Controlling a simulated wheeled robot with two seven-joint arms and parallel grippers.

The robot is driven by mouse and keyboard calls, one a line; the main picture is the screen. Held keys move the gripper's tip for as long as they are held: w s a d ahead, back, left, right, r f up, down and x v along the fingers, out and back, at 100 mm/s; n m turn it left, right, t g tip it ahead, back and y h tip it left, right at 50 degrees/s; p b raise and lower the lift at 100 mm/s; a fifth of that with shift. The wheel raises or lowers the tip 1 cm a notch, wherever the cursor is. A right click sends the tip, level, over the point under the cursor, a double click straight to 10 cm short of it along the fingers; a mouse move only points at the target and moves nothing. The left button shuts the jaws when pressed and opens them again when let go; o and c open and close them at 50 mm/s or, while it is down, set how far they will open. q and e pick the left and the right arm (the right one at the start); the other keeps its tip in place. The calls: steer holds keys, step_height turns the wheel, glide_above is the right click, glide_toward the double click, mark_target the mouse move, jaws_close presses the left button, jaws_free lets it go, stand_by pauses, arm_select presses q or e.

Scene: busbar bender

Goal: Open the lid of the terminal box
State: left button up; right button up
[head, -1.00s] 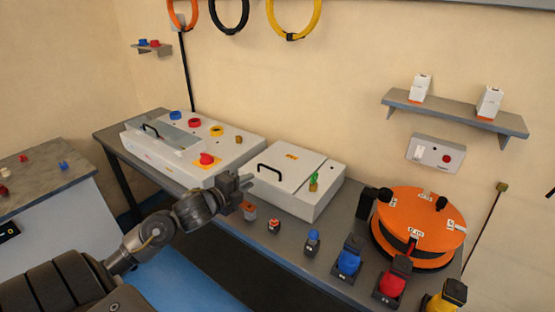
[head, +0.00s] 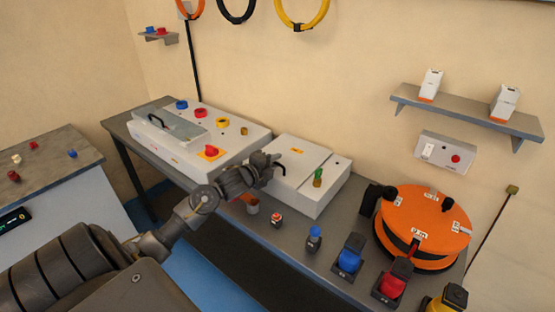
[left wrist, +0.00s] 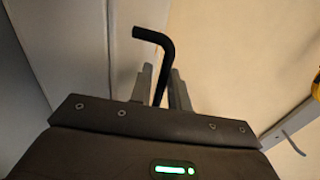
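The white terminal box (head: 313,201) stands on the grey bench in the middle of the head view. Its lid (head: 301,157) lies flat and shut. The lid's black handle is mostly hidden by my left gripper (head: 274,164) in the head view. In the left wrist view the bent black handle (left wrist: 163,52) rises between the two fingers of my left gripper (left wrist: 161,88). The fingers look apart, one on each side of the handle, with narrow gaps. Whether they touch it is hard to tell. My right gripper is out of view.
A larger white machine (head: 185,142) with coloured buttons stands left of the box. A green and yellow item (head: 318,177) sits at the box's right. Small coloured parts (head: 314,238) line the bench front. An orange drum (head: 424,219) stands at the right.

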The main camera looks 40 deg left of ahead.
arm_select(q)
steer(key=shift+w+f, duration=0.15)
steer(key=shift+w, duration=0.5)
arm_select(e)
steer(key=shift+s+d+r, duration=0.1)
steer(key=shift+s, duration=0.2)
arm_select(q)
jaws_close()
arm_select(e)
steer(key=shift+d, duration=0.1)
